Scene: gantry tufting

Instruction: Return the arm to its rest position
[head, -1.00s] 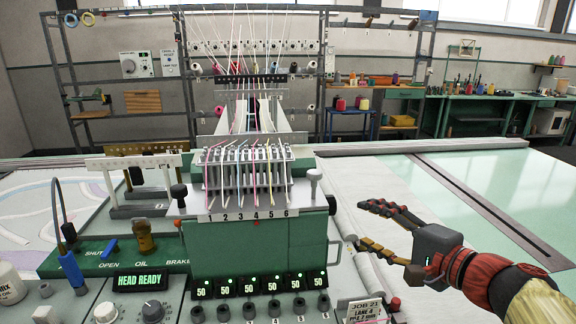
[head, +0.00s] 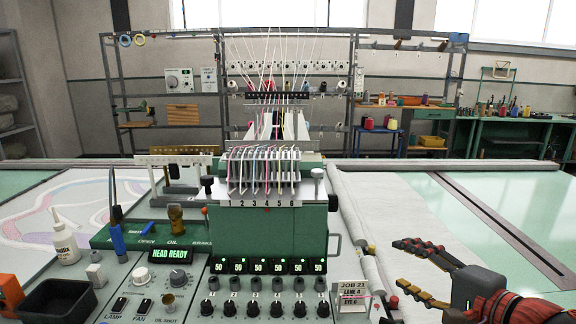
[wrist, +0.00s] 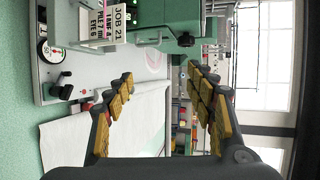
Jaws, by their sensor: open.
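My gripper (head: 412,270) is at the lower right of the head view. Its two padded fingers are spread apart with nothing between them. It is off to the right of the green tufting head (head: 268,228), above the white cloth, and apart from both. The wrist view is turned sideways and shows both open fingers of my gripper (wrist: 165,107), with the bench and shelving beyond. My forearm runs out of the head view at the lower right corner.
A job card (head: 353,284) reading JOB 21 stands left of my gripper. A control panel (head: 130,290) with a HEAD READY display (head: 170,254) fills the lower left. A long slotted rail (head: 490,222) crosses the pale green table (head: 520,190). The table right of the cloth is mostly clear.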

